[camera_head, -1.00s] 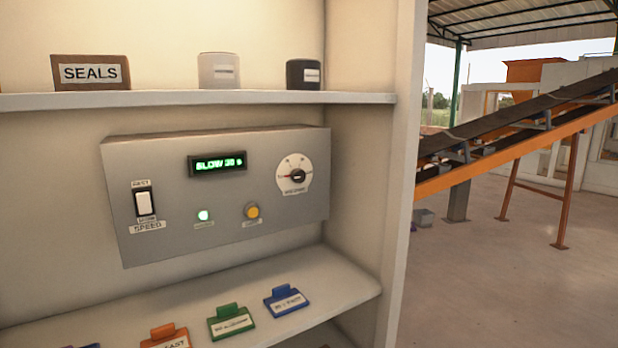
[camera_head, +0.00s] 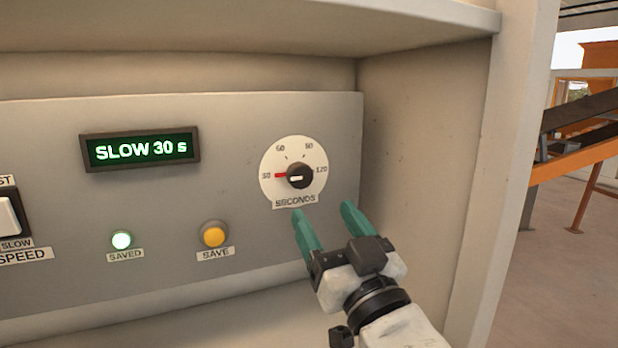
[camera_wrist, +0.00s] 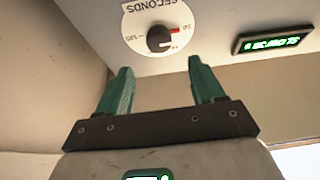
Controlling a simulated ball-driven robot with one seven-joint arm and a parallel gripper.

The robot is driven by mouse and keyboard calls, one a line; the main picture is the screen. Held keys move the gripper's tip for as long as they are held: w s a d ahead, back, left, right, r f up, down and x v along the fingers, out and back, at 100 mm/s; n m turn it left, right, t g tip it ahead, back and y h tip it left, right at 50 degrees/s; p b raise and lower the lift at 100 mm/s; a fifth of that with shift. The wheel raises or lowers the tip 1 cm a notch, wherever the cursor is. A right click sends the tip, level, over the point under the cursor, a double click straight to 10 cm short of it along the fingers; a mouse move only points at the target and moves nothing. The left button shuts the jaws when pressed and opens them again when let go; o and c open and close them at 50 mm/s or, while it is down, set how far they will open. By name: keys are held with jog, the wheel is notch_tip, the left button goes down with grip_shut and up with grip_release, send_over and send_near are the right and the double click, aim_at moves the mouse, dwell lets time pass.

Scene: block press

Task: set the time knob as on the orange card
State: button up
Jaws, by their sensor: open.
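The time knob (camera_head: 299,176) is a black knob on a round white dial with marks 30, 60, 90 and 120 and the label SECONDS (camera_head: 296,201). Its red mark points left at 30. The display (camera_head: 140,150) reads SLOW 30 s. My gripper (camera_head: 323,214) is open and empty, its green fingers apart, below and a little right of the knob, not around it. In the wrist view the knob (camera_wrist: 159,38) shows beyond and above the fingertips (camera_wrist: 158,68). The orange card is not in view now.
The speed switch (camera_head: 8,214) is at the left edge. A shelf (camera_head: 250,25) overhangs above, and a side wall (camera_head: 425,130) stands close on the right.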

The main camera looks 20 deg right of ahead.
aim_at(302, 178)
jog(key=p+x, duration=0.2)
jog(key=x, duration=0.7)
jog(key=shift+w, duration=0.25)
jog(key=shift+c, duration=0.5)
jog(key=c, duration=0.9)
